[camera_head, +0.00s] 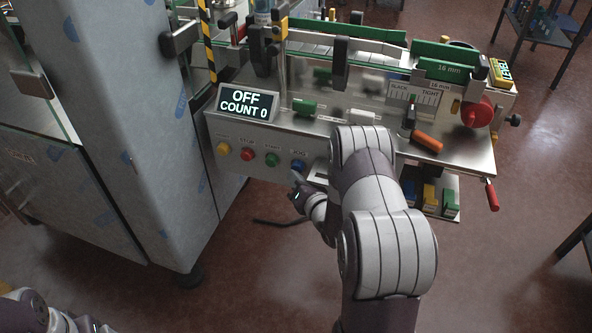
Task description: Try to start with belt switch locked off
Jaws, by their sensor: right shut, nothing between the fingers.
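The machine's display (244,102) reads "OFF" and "COUNT 0". Below it on the front panel is a row of buttons: yellow (223,149), red (247,155), green (272,160) and blue (298,166). The labels above them look like STOP, START and JOG, but are small. My right gripper (296,178) is shut and empty, just below the blue button; I cannot tell whether it touches the panel. I cannot tell which part is the belt switch; my right arm hides some of the panel. Part of my left arm shows at the bottom left, its gripper out of view.
A slack/tight gauge (413,93), red knob (477,114) and orange handle (427,141) sit on the machine's right. A red-handled crank (491,195) sticks out below. A large grey cabinet (125,120) stands at left. Open floor (505,270) lies at right.

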